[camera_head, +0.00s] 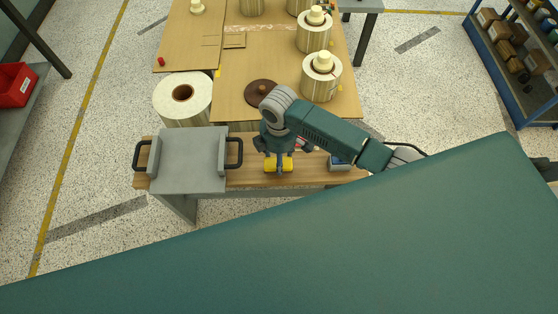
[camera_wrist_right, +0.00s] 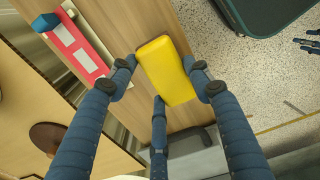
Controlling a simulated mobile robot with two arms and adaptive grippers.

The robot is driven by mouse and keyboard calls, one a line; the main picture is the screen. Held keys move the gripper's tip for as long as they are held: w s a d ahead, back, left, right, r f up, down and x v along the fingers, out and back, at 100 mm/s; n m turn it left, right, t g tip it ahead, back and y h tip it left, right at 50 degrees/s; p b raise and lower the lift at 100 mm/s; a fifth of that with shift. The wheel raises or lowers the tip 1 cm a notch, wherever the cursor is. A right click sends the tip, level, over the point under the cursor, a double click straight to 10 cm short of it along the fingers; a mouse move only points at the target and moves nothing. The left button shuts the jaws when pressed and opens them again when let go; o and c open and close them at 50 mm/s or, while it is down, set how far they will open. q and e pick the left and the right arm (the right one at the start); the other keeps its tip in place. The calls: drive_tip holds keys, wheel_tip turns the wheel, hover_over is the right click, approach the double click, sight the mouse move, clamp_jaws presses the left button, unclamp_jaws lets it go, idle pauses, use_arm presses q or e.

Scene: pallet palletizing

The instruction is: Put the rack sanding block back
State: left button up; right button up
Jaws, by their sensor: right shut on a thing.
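A yellow block (camera_head: 287,166), which I take to be the sanding block, is at the wooden bench top below my right gripper (camera_head: 279,160). In the right wrist view the yellow block (camera_wrist_right: 168,72) lies between the fingers of my right gripper (camera_wrist_right: 165,82), which is shut on it. I cannot tell whether the block touches the bench. Dark blue fingers, probably my left gripper (camera_wrist_right: 308,42), show at the right edge of the wrist view, away from the bench. Their opening is unclear. No rack for the block is clearly identifiable.
A grey case with black handles (camera_head: 190,160) stands at the bench's left end. A small grey tray with a blue item (camera_head: 340,161) is at its right. A red-and-white item (camera_wrist_right: 76,45) lies beside the block. Behind are a cardboard-topped pallet (camera_head: 280,75) and large rolls.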

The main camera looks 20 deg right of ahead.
drive_tip(key=shift+f, duration=1.4)
drive_tip(key=shift+f, duration=0.2)
drive_tip(key=o, duration=1.2)
wheel_tip(320, 180, up, 12)
drive_tip(key=shift+r, duration=0.25)
